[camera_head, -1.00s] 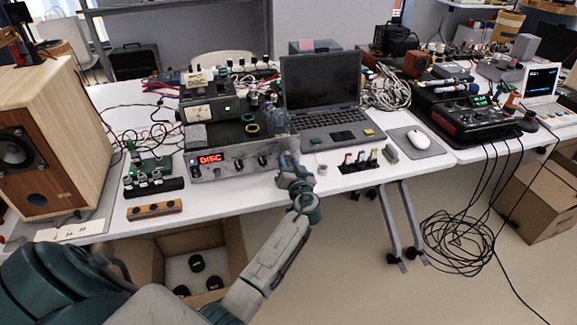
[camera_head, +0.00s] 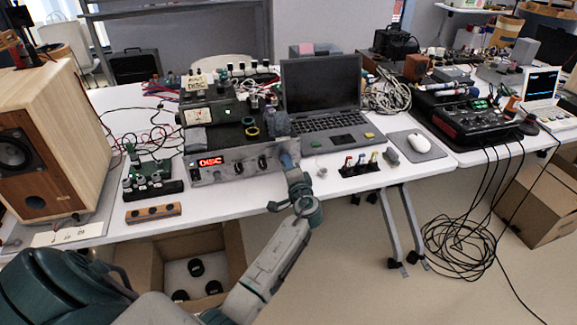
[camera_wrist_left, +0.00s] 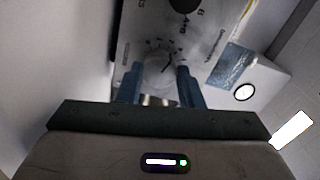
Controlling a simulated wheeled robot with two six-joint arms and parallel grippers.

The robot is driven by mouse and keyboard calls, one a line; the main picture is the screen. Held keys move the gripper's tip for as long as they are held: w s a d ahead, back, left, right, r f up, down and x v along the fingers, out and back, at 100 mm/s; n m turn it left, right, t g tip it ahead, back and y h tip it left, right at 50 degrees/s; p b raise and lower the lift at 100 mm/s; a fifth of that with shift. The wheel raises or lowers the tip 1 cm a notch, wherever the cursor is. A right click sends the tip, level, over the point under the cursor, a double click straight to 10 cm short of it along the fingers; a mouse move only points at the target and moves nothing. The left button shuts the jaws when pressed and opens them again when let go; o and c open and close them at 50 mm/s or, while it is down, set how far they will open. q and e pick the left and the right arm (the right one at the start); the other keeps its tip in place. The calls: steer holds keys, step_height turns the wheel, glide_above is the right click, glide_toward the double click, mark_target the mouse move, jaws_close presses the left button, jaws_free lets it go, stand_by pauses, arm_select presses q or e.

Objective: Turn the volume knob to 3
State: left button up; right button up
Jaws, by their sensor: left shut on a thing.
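My left gripper (camera_head: 287,156) is at the right end of this panel and hides the knob there in the head view. In the left wrist view, its two blue fingers are shut on a pale round knob (camera_wrist_left: 160,70) with scale marks around it. The knob's pointer and the numbers are too blurred to read. My right gripper is in neither view.
An open laptop (camera_head: 322,85) stands right of the amplifier. A rack of coloured plugs (camera_head: 360,166) lies near the front edge. A wooden speaker (camera_head: 75,130) stands at left, and a wooden block with holes (camera_head: 153,212) lies in front. An open carton (camera_head: 236,255) is below the table.

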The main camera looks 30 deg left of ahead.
arm_select(q)
steer(key=shift+m+p, duration=0.45)
steer(key=shift+m, duration=1.25)
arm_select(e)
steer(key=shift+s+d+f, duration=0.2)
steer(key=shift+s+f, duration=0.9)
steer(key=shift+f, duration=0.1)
arm_select(q)
steer(key=o, duration=1)
steer(key=shift+c, duration=0.2)
steer(key=shift+d, duration=0.1)
steer(key=shift+s+d+f, duration=0.1)
steer(key=shift+s+d, duration=0.1)
steer(key=b+v, duration=0.2)
steer(key=v, duration=0.8)
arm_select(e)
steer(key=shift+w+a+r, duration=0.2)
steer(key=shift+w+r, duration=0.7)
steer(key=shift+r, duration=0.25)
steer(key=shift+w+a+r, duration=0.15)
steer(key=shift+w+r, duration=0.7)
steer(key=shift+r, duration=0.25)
